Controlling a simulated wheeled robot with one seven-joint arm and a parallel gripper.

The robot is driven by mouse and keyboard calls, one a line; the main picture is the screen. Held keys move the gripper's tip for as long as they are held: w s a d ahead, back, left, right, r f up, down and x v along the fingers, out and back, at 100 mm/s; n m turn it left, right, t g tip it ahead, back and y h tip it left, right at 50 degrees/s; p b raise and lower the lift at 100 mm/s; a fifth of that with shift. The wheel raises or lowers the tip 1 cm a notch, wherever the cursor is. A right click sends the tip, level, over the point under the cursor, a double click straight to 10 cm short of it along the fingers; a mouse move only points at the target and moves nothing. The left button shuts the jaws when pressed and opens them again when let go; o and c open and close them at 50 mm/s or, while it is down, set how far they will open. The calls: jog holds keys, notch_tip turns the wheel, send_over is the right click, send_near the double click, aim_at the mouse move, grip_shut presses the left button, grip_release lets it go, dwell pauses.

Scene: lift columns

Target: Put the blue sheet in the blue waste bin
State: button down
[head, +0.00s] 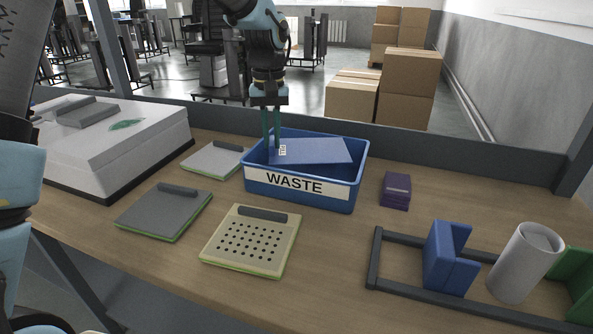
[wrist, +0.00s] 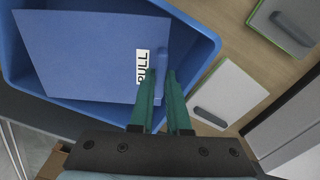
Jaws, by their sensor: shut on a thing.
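The blue sheet (head: 318,151) is a flat panel with a small white label and a raised grip bar along one edge. It lies tilted within the mouth of the blue waste bin (head: 335,204), which is lettered WASTE. My gripper (head: 271,143) reaches down over the bin's left part, its green fingers shut on the sheet's bar. In the wrist view the sheet (wrist: 85,55) fills much of the bin (wrist: 198,40), and my gripper (wrist: 163,82) is at its bar edge. Whether the sheet touches the bin floor is hidden.
Grey and perforated panels with handles (head: 245,245) lie left and in front of the bin. A large white box (head: 120,150) stands far left. A purple box (head: 396,190) is right of the bin. A dark frame holds a blue block (head: 445,260) and a white cylinder (head: 520,268).

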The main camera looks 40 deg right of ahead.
jog(key=shift+f+p, duration=0.65)
jog(key=shift+f, duration=3.1)
jog(key=shift+f, duration=0.1)
jog(key=c, duration=0.9)
grip_release()
notch_tip(320, 180, up, 12)
jog(key=shift+r+b, duration=0.1)
jog(key=shift+b, duration=0.8)
